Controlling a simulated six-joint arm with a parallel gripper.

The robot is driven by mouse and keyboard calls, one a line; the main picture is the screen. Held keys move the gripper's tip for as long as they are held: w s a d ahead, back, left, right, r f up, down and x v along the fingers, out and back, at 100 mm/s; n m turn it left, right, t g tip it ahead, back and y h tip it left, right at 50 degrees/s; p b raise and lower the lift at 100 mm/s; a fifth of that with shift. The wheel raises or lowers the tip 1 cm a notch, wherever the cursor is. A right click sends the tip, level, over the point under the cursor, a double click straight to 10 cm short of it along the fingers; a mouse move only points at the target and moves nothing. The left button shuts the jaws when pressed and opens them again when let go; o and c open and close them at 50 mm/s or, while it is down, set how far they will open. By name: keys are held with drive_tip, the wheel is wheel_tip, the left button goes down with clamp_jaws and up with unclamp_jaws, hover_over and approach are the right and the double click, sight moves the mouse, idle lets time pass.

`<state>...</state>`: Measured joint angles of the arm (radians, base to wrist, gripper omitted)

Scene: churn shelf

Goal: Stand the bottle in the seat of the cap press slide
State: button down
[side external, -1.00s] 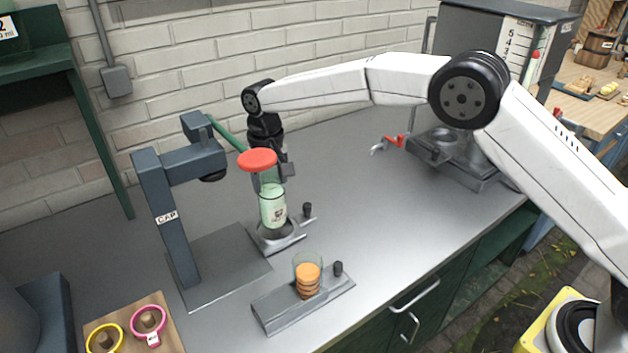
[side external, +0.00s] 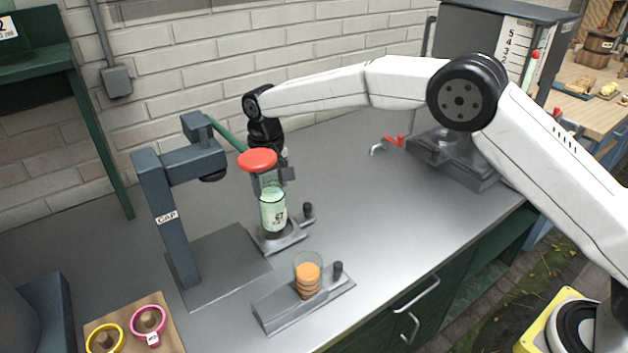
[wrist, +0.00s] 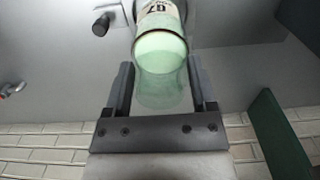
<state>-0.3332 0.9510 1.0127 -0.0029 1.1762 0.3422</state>
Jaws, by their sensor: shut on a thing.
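The bottle (side external: 273,213) is clear, with pale green contents and a printed label. In the wrist view the bottle (wrist: 160,50) sits between the two fingers of my gripper (wrist: 160,88).
The cap press (side external: 170,215) stands left, its lever ending in a red knob (side external: 258,160) in front of the bottle's top. A tray holds a glass of orange discs (side external: 308,278). A board with yellow and pink rings (side external: 148,322) lies front left. A dark machine (side external: 465,150) stands back right.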

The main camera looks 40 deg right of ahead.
drive_tip(key=shift+f, duration=0.85)
idle(1.1)
unclamp_jaws()
drive_tip(key=shift+f, duration=0.1)
drive_tip(key=shift+c, duration=0.6)
drive_tip(key=shift+r, duration=0.2)
drive_tip(key=shift+r, duration=3.35)
